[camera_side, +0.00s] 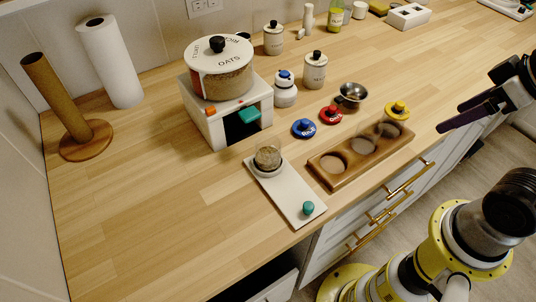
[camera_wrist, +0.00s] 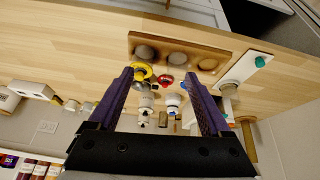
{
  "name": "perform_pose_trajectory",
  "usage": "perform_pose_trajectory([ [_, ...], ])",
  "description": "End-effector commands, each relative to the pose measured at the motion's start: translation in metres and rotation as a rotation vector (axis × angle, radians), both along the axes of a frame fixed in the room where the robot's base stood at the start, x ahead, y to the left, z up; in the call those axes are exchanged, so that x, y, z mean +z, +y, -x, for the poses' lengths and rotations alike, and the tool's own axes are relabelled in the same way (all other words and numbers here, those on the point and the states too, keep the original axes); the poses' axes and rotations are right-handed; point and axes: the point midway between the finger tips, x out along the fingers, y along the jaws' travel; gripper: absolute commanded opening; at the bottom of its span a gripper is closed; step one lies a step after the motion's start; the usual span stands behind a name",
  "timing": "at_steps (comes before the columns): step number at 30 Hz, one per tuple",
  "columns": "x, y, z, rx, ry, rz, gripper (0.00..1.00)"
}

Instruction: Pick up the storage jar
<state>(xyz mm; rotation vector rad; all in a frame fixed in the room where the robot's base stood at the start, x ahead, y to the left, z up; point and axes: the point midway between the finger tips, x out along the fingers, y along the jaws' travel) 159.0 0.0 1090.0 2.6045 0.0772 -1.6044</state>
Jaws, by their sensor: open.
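Several jars could be the storage jar; I cannot tell which is meant. A large round jar marked OATS (camera_side: 222,80), with a black knob, sits on a white box. Two white jars with black knobs stand behind the wooden tray, one nearer (camera_side: 315,74) and one farther back (camera_side: 273,41). A small clear jar with grain (camera_side: 268,158) stands on a white board (camera_side: 285,195). My gripper (camera_side: 440,115) is open and empty, in the air right of the counter items. Its purple fingers also show in the wrist view (camera_wrist: 157,75), spread apart.
A wooden tray with round recesses (camera_side: 325,176) lies at the counter's front, with clear glass on its right part. Blue (camera_side: 303,128), red (camera_side: 330,115) and yellow (camera_side: 397,110) lids and a metal bowl (camera_side: 351,94) are nearby. A paper roll (camera_side: 110,65) stands left. The left front counter is clear.

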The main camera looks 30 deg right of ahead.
Motion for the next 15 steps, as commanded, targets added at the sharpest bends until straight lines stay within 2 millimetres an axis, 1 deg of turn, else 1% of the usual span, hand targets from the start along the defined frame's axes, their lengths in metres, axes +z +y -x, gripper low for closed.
perform_pose_trajectory([
  [2,0.019,0.000,-0.005,0.085,-0.013,0.043,0.82],
  [4,0.037,0.001,-0.015,0.173,-0.005,0.085,0.82],
  [8,0.067,0.011,-0.042,0.365,0.032,0.150,0.82],
  [11,0.087,0.025,-0.069,0.531,0.069,0.196,0.82],
  [14,0.102,0.047,-0.102,0.711,0.111,0.237,0.82],
  [15,0.105,0.058,-0.115,0.782,0.128,0.252,0.82],
])
